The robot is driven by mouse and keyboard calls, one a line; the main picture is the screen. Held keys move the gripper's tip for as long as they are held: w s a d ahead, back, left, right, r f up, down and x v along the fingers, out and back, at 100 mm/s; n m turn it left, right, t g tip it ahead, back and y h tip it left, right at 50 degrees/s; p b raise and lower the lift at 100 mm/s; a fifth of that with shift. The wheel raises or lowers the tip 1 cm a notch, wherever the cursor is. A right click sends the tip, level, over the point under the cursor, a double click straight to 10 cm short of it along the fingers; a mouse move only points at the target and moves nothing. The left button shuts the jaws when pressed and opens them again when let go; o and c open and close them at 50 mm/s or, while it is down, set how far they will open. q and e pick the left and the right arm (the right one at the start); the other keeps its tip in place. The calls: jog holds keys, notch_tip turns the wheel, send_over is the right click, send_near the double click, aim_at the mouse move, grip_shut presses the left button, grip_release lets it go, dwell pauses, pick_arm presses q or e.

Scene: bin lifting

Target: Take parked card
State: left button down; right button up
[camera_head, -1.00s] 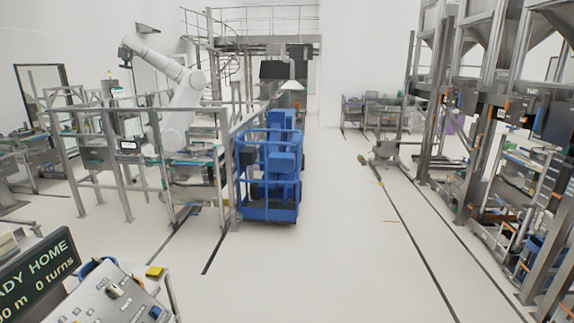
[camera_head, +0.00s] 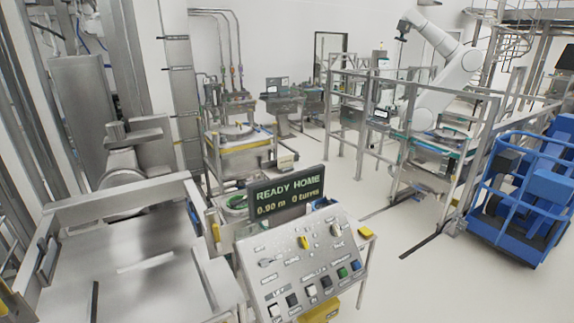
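No thing that I can surely tell as the parked card shows. The sloped grey console (camera_head: 290,262) carries knobs and coloured buttons. A dark display (camera_head: 287,197) above it reads "READY HOME", "0.90 m" and "0 turns". Neither of my grippers is in view.
A steel-framed tray or platform (camera_head: 130,262) fills the lower left. A steel column (camera_head: 180,95) stands behind it. A blue wheeled cart (camera_head: 525,195) stands at the right, by a railed cell with a white robot arm (camera_head: 450,80). Clear floor (camera_head: 385,265) lies between console and cart.

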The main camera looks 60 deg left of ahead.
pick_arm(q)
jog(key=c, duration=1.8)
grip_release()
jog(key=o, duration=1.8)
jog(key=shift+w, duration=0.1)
